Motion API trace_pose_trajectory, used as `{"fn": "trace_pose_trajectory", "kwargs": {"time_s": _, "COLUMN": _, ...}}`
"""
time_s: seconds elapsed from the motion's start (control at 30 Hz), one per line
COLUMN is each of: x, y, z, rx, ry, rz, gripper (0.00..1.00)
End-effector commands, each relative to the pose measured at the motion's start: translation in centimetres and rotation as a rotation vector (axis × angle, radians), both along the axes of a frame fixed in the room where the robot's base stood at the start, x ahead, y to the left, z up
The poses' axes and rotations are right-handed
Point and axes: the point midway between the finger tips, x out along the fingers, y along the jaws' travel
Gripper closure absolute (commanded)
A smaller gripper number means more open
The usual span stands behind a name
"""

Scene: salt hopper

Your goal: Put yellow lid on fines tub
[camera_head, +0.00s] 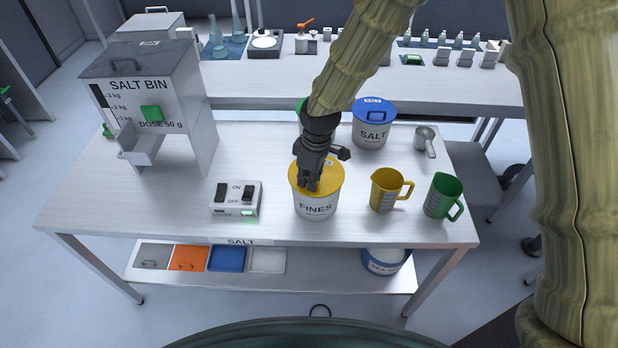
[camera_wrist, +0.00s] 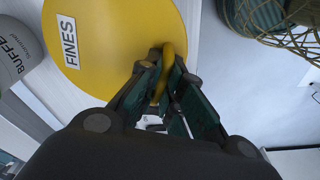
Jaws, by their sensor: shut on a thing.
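The yellow lid (camera_head: 330,178), round with a FINES label, is at the top of the white fines tub (camera_head: 316,208), near the front middle of the table. It looks level and lined up with the tub's rim; I cannot tell whether it is fully seated or slightly above. My gripper (camera_head: 310,184) points down at the lid. In the wrist view my gripper (camera_wrist: 168,95) is shut on the lid's yellow handle (camera_wrist: 168,53). The lid's flat top (camera_wrist: 115,30) fills the upper left there, and the tub beneath is hidden.
A switch box (camera_head: 235,198) stands left of the tub; a yellow jug (camera_head: 384,190) and green jug (camera_head: 440,195) stand right. Behind are a blue-lidded salt tub (camera_head: 371,128) and a buffer tub (camera_wrist: 18,50), mostly hidden by my arm. The salt bin (camera_head: 150,95) is at left.

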Motion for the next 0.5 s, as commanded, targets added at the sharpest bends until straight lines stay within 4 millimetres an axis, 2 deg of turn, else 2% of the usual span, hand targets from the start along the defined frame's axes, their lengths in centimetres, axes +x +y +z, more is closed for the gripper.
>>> {"fn": "trace_pose_trajectory", "kwargs": {"time_s": 0.5, "x": -0.01, "y": 0.01, "z": -0.38, "rx": 0.0, "ry": 0.0, "rz": 0.0, "gripper": 1.0}}
